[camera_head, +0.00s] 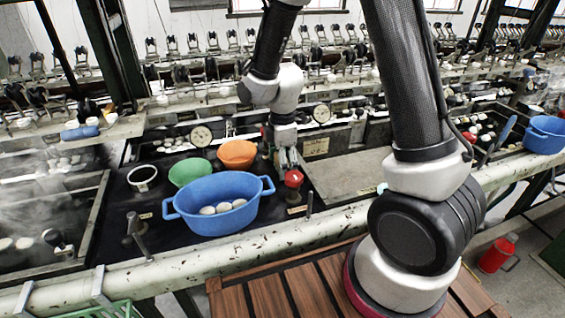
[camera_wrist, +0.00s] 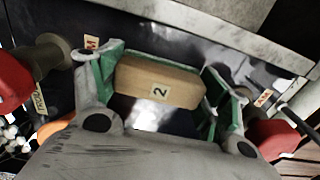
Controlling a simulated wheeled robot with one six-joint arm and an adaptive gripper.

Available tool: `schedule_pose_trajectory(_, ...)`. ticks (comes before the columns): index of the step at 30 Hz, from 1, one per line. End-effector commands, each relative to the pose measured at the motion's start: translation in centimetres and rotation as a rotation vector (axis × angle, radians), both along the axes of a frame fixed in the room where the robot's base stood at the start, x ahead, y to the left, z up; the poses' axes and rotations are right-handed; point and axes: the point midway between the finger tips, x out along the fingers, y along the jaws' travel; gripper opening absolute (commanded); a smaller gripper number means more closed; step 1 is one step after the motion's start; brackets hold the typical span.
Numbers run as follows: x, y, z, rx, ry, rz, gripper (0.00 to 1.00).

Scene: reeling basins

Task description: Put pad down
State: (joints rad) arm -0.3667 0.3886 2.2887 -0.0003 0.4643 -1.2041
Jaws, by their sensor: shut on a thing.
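The pad, a tan wooden block marked "2" (camera_wrist: 182,88), lies between the green-lined fingers of my gripper (camera_wrist: 163,80) in the wrist view. The gripper is shut on it. A dark surface shows beyond the pad; whether the pad touches it I cannot tell. In the head view my gripper (camera_head: 286,158) points down behind the red knob, right of the orange bowl. The pad cannot be made out there.
A blue basin (camera_head: 222,189) with pale cocoons, a green bowl (camera_head: 189,171) and an orange bowl (camera_head: 237,153) stand left of my gripper. A red knob (camera_head: 293,178) is close by. A flat grey panel (camera_head: 350,176) lies to the right.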

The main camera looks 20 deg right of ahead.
Motion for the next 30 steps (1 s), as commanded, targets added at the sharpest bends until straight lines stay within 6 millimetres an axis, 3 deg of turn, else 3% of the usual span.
schedule_pose_trajectory(9, 0.0, 0.0, -0.3, 0.0, 0.001, 0.0, 0.41)
schedule_pose_trajectory(10, 0.0, 0.0, -0.3, 0.0, 0.0, 0.0, 0.79)
schedule_pose_trajectory(13, 0.0, 0.0, -0.2, 0.0, 0.0, 0.0, 0.97)
schedule_pose_trajectory(25, 0.0, 0.0, 0.0, 0.0, -0.001, 0.0, 0.97)
schedule_pose_trajectory(30, 0.1, 0.1, 2.2, 0.002, -0.004, 0.0, 0.97)
